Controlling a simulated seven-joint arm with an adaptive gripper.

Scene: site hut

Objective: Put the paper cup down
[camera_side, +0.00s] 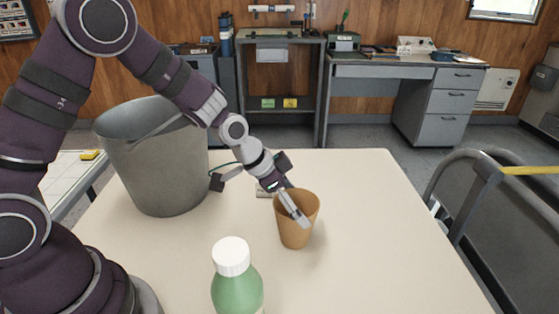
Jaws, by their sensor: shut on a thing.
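The paper cup (294,233) is tan-brown and open at the top, near the middle of the table in the side view. It looks nearly upright. My gripper (298,213) reaches down to it from the upper left and is shut on the cup at its rim, with a finger over the cup's mouth. The other finger is partly hidden. I cannot tell for certain whether the cup's base touches the table (385,220) or is slightly above it.
A large grey bucket (165,175) stands to the left of the cup. A green bottle with a white cap (237,285) stands in front. The table's right side is clear. A dark chair (515,215) stands at the right.

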